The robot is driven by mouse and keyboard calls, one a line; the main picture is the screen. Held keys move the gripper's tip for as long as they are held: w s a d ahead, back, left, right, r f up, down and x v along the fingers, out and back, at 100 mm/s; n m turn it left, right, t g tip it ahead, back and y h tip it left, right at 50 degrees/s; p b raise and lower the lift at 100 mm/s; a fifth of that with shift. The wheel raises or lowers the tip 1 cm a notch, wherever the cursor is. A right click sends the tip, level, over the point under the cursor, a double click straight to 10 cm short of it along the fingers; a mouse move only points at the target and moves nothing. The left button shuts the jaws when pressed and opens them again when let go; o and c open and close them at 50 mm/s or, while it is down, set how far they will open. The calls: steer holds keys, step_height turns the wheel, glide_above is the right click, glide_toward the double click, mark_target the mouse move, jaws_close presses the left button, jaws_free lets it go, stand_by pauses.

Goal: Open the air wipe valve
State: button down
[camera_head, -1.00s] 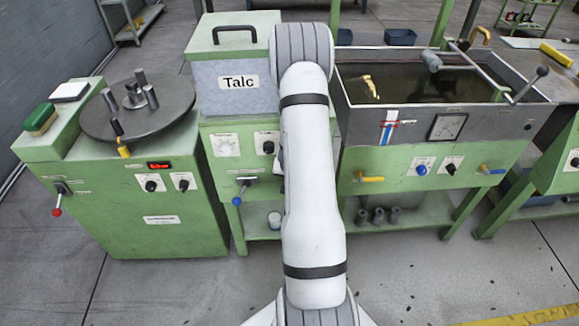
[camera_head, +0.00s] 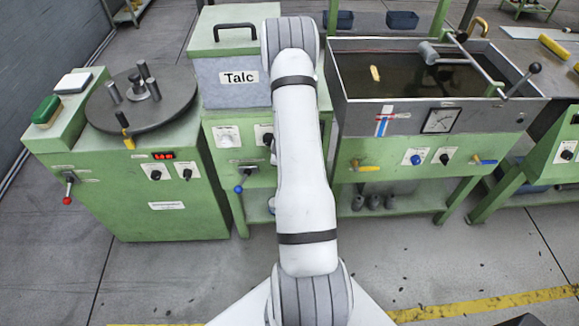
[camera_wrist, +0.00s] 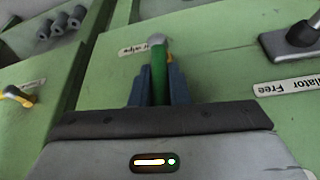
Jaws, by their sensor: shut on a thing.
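In the wrist view, the air wipe valve (camera_wrist: 158,58) has a green handle and a round silvery end, on a pale green panel. A partly covered, upside-down label ending in "wipe" (camera_wrist: 140,48) is beside it. My gripper (camera_wrist: 158,80) has its two blue-grey fingers on either side of the green handle and is shut on it. The handle stands along the fingers in this view; its lower part is hidden by the gripper body. In the head view my arm hides the valve and gripper.
A yellow valve handle (camera_wrist: 18,95) is at left. In the head view, the talc box (camera_head: 233,82) and the water bath (camera_head: 480,118) flank my arm. Floor in front is clear.

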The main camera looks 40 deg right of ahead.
steer(key=c, duration=1.6)
jaws_free()
steer(key=shift+w+a+r, duration=0.1)
steer(key=shift+a+r, duration=0.1)
steer(key=shift+a, duration=0.05)
steer(key=shift+o, duration=1.1)
steer(key=shift+d+f, duration=0.1)
steer(key=p+v, duration=0.1)
steer(key=v, duration=0.7)
